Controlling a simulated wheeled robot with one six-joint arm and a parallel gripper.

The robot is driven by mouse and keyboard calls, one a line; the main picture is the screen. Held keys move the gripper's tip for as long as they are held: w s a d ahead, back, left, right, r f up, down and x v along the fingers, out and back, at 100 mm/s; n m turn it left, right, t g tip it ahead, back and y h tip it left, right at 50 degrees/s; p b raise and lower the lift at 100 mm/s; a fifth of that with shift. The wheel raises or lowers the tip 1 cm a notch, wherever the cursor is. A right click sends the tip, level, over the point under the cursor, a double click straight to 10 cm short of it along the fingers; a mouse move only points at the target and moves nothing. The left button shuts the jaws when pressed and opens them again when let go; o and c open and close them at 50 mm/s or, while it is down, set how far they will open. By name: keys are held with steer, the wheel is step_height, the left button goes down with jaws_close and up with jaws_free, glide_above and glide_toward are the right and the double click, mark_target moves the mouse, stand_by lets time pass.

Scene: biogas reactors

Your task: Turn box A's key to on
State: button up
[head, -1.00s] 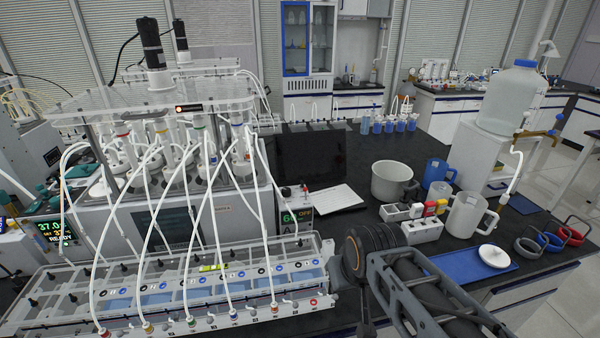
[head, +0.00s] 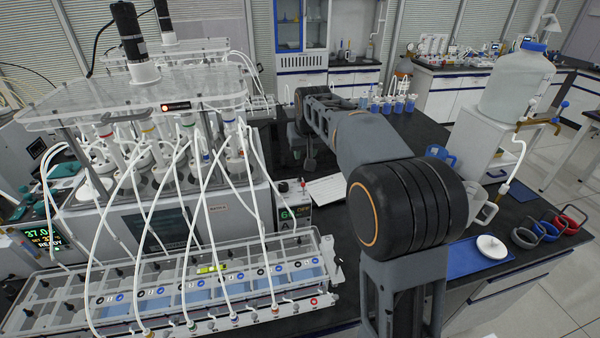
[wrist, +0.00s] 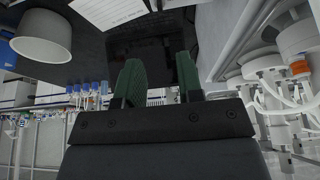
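Box A is not recognisable in the wrist view.
The reactor unit (head: 150,215) with many white tubes stands left of box A. A clear tube rack (head: 60,310) lies in front. A white flat panel (head: 326,189) lies right of the box. A pot (wrist: 40,42) shows in the wrist view.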

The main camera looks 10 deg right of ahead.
mark_target(300, 175)
steer(key=p+x, duration=0.2)
steer(key=x, duration=1.1)
steer(key=shift+w+f, duration=0.1)
steer(key=shift+w, duration=0.15)
steer(key=shift+c, duration=0.5)
jaws_close()
